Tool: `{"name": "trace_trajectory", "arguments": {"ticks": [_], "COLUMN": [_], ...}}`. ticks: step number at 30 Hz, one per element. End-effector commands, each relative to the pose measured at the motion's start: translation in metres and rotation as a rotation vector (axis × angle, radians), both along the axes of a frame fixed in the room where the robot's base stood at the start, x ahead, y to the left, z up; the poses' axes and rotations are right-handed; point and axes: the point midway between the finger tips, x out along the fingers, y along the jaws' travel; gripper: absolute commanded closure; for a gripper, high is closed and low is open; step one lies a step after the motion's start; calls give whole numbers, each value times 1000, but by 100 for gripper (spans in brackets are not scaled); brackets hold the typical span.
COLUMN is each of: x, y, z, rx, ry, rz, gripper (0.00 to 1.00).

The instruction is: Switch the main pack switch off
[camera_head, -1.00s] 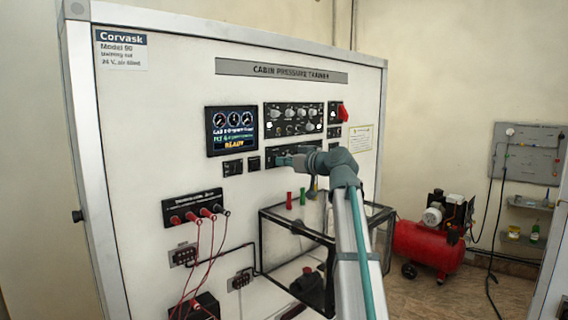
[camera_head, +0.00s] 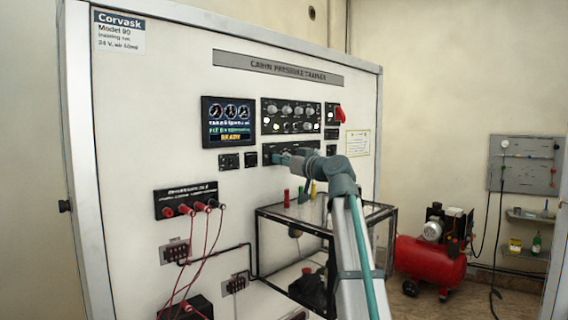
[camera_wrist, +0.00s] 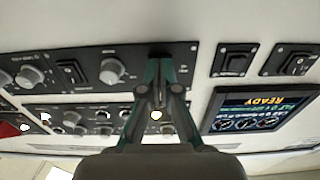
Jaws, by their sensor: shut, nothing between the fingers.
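The trainer's front panel carries several switches. Two small separate black switches sit below the screen in the head view (camera_head: 229,161) (camera_head: 251,159); in the wrist view they show inverted, at the right (camera_wrist: 235,60) (camera_wrist: 291,61). A black strip panel (camera_wrist: 90,68) holds a rocker switch (camera_wrist: 70,73) between two round knobs. Labels are too small to read, so I cannot tell which switch is the main pack switch. My gripper (camera_wrist: 161,62) is shut and empty, its tips in front of the strip panel's end nearest the separate switches. Contact cannot be told.
The screen (camera_head: 229,122) reads READY. A knob panel (camera_head: 291,116) and a red switch cover (camera_head: 340,115) are above my gripper. A clear black-framed box (camera_head: 275,240) stands below my arm. Red cables (camera_head: 208,250) hang at the lower left. A red compressor (camera_head: 430,263) stands right.

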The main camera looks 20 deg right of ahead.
Motion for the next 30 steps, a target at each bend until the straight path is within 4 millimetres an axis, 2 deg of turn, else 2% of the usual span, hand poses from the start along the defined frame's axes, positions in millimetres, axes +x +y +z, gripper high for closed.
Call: {"name": "trace_trajectory", "arguments": {"ticks": [4, 8, 21, 25, 30], "x": [-8, -27, -108, -122, -130], "y": [-3, -6, -39, -45, -48], "z": [0, -3, -10, -10, -9], "rx": [1, 0, 0, 1, 1], "ry": [-3, -4, -4, -4, -4], "rz": [1, 4, 6, 8, 9], "gripper": [100, 100, 100, 100, 100]}}
